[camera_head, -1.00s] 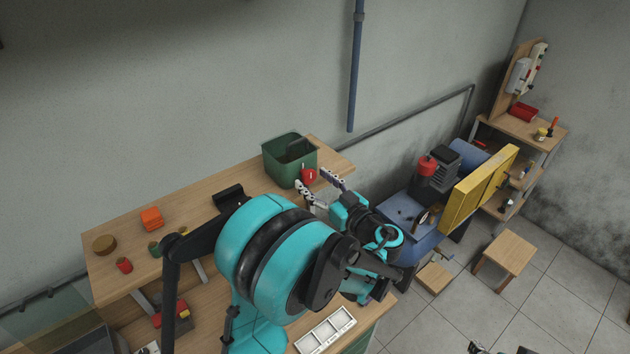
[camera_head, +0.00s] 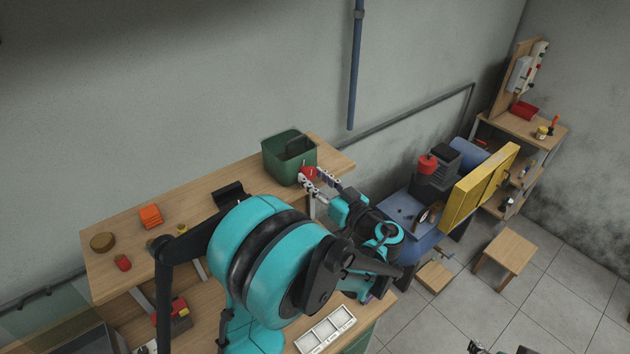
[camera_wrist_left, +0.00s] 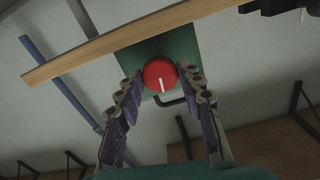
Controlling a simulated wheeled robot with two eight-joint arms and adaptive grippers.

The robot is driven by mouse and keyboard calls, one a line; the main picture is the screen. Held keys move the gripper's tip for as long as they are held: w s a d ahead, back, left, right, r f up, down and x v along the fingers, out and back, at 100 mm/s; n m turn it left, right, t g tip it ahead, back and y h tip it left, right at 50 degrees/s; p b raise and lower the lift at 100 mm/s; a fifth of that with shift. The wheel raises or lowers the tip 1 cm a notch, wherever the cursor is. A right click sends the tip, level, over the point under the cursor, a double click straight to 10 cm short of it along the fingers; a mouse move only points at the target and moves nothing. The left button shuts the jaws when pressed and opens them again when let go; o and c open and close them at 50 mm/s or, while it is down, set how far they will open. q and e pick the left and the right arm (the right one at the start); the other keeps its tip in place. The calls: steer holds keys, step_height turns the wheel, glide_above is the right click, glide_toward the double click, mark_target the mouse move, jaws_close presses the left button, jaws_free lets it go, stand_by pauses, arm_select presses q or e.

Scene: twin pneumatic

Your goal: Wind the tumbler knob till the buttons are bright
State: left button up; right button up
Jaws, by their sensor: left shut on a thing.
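The red round knob (camera_head: 308,172) sits on the front of a green box (camera_head: 283,160) at the back of the upper wooden shelf. In the left wrist view the knob (camera_wrist_left: 160,75) shows a white line that points down, with the green face (camera_wrist_left: 180,45) behind it. My left gripper (camera_head: 317,178) is shut on the knob, with a fingertip at each side of it in the left wrist view (camera_wrist_left: 161,82). I cannot make out any lit buttons. Dark parts at the bottom edge of the head view may be my right gripper (camera_head: 500,349), but too little shows.
An orange block (camera_head: 151,216), a brown round piece (camera_head: 103,242) and a red piece (camera_head: 123,263) lie on the shelf's left part. A white tray (camera_head: 326,330) lies lower down. A blue machine with a yellow panel (camera_head: 478,190) and a wooden stool (camera_head: 505,252) stand to the right.

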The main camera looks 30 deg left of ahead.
arm_select(q)
steer(key=m+b, duration=0.1)
steer(key=m, duration=0.1)
steer(key=shift+f+m, duration=0.1)
steer(key=shift+m, duration=0.2)
steer(key=m+b, duration=0.1)
steer(key=m, duration=0.2)
steer(key=shift+m+b, duration=0.3)
steer(key=shift+b, duration=0.05)
steer(key=m+b, duration=0.2)
steer(key=m, duration=0.4)
steer(key=m+b, duration=0.1)
steer(key=m, duration=0.5)
steer(key=shift+m, duration=0.4)
steer(key=m+b, duration=0.1)
steer(key=m, duration=0.5)
steer(key=shift+m, duration=0.3)
steer(key=o, duration=1.2)
steer(key=shift+c, duration=0.2)
